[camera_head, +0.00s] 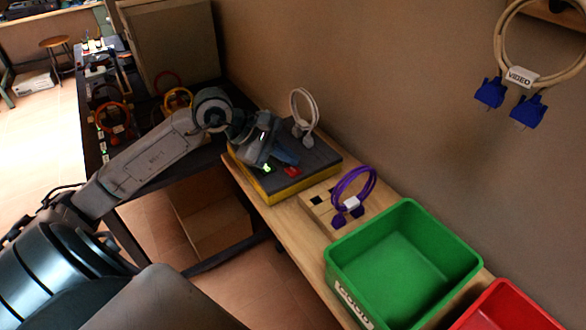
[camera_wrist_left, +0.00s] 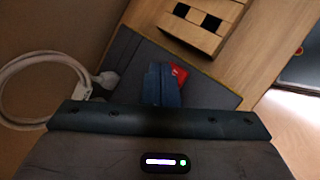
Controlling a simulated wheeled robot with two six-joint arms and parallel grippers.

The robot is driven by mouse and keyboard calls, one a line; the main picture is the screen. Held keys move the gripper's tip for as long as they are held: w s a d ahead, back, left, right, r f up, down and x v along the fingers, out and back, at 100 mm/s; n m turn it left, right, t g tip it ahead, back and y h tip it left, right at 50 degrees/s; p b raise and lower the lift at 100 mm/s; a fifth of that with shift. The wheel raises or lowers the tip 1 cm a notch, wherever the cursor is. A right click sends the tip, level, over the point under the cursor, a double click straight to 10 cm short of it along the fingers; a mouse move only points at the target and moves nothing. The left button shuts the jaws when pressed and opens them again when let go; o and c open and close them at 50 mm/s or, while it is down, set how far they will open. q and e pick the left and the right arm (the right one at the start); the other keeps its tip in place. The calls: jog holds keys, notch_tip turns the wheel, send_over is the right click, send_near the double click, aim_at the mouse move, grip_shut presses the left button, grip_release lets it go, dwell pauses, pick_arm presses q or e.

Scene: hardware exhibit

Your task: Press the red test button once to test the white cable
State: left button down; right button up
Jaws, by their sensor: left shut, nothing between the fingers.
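The red test button (camera_head: 292,171) sits on the dark top of the yellow-sided tester (camera_head: 270,193). A green light shows to its left. The white cable (camera_head: 303,108) stands in a loop at the tester's back edge, its plug at the top surface. My left gripper (camera_head: 288,157) is shut and empty, its fingertips just above or at the button; contact cannot be told. In the left wrist view the red button (camera_wrist_left: 179,73) shows partly behind the shut fingers (camera_wrist_left: 163,76), and the white cable (camera_wrist_left: 40,62) is at the left. My right gripper is not in view.
A wooden block (camera_head: 320,212) with a purple cable (camera_head: 352,187) stands right of the tester. A green bin (camera_head: 400,262) and a red bin (camera_head: 508,308) are further right. A video cable (camera_head: 521,76) hangs on the wall. More cables sit on the dark table at left.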

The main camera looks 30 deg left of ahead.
aim_at(287, 170)
pick_arm(q)
jog(key=shift+r, duration=0.15)
jog(key=shift+r+p, duration=0.9)
jog(key=shift+r, duration=1.5)
jog(key=shift+s, duration=0.1)
